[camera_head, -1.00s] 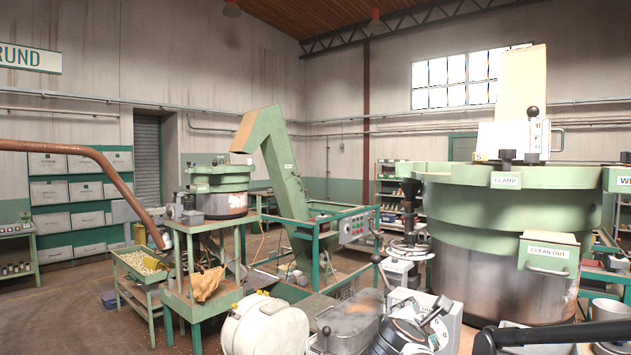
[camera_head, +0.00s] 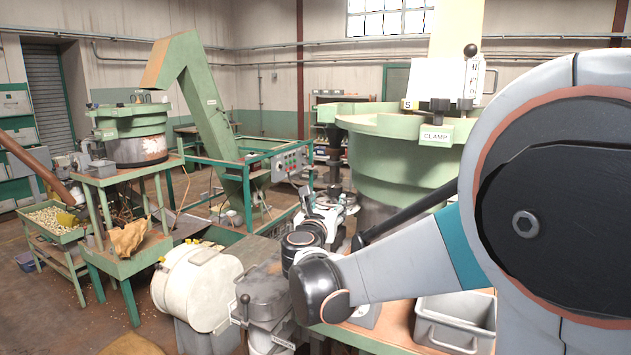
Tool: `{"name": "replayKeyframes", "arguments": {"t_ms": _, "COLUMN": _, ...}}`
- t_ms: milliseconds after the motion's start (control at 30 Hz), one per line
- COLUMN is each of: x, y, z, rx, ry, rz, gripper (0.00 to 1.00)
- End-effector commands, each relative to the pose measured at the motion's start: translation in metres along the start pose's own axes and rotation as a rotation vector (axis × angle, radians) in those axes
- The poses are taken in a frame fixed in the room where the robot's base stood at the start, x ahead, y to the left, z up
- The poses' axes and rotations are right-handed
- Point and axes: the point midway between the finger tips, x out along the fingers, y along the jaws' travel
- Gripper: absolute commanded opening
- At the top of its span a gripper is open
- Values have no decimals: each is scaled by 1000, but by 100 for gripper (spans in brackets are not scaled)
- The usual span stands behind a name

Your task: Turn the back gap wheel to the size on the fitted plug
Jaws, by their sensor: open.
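A large green bowl hopper (camera_head: 385,150) stands at the right with a plate marked CLAMP (camera_head: 436,136). I cannot tell which part is the back gap wheel, and cannot identify the fitted plug. My arm covers the hopper's right and lower parts. My gripper (camera_head: 322,207) is small, beyond my wrist, left of the hopper's lower body, in front of a round pale fixture (camera_head: 345,205). It is open and appears empty.
A cream drum (camera_head: 197,287) and grey lidded box (camera_head: 264,294) stand at the front. A grey bin (camera_head: 455,322) sits on the bench below my arm. A smaller green bowl feeder (camera_head: 135,135) and inclined green conveyor (camera_head: 215,120) are at the left. Floor is open at far left.

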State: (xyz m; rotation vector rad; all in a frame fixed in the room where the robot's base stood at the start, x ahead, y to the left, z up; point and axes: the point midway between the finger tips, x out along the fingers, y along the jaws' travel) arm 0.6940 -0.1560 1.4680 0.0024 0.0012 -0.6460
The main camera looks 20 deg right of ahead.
Motion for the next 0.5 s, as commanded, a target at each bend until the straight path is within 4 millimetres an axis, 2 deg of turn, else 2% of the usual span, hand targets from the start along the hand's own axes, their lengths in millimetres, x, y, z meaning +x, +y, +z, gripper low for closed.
{"name": "replayKeyframes", "arguments": {"t_ms": 167, "x": 11, "y": 0, "z": 0, "rx": -4, "ry": -1, "rz": -2, "gripper": 55}}
{"name": "replayKeyframes", "arguments": {"t_ms": 500, "x": 73, "y": -1, "z": 0, "rx": -2, "ry": -1, "rz": -3, "gripper": 55}}
